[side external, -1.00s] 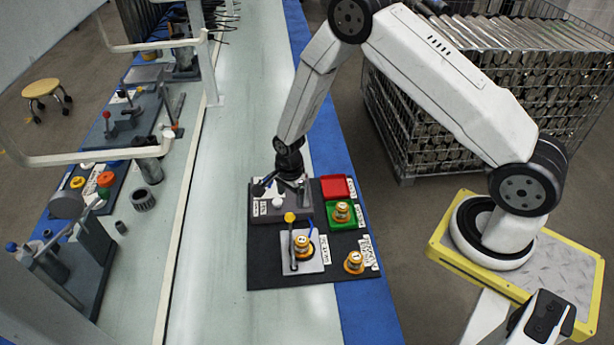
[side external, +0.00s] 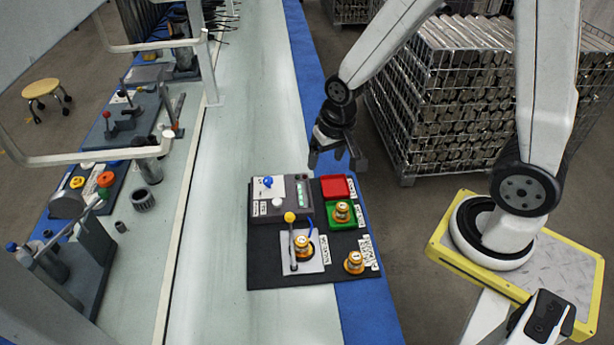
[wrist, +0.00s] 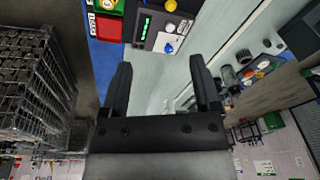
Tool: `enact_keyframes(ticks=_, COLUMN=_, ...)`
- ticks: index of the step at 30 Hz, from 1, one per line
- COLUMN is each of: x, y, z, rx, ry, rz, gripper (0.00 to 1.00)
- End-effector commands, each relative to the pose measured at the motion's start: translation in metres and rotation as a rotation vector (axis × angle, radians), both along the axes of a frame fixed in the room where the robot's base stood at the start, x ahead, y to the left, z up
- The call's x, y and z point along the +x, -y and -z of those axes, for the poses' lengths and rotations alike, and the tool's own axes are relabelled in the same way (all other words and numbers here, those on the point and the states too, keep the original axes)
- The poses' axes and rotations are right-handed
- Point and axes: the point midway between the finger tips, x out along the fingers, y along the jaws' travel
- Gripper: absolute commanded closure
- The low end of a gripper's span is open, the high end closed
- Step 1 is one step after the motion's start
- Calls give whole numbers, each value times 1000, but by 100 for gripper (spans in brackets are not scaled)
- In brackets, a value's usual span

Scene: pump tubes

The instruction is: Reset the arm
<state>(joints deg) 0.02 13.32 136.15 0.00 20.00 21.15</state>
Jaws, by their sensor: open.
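My gripper (side external: 337,160) is open and empty. It hangs in the air above the blue strip at the bench's right edge, behind the black mat (side external: 290,278). The wrist view shows its two dark fingers (wrist: 163,92) spread apart with nothing between them. The grey control box (side external: 283,205) sits on the mat, with a blue knob, a white button and a green display. One pump tube (side external: 301,245) stands in the fixture plate, one (side external: 342,212) in the green tray (side external: 334,224), and one (side external: 354,262) on the mat's right side.
An empty red tray (side external: 337,187) lies behind the green tray. A wire cage of metal tubes (side external: 470,95) stands on the floor to the right. The pale bench (side external: 225,200) is clear left of the mat; other fixtures (side external: 130,120) stand farther left.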

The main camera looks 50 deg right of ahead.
Motion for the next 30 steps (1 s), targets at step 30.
enact_keyframes(ticks=30, x=-51, y=0, z=-27, rx=-76, ry=47, rz=-362, gripper=20)
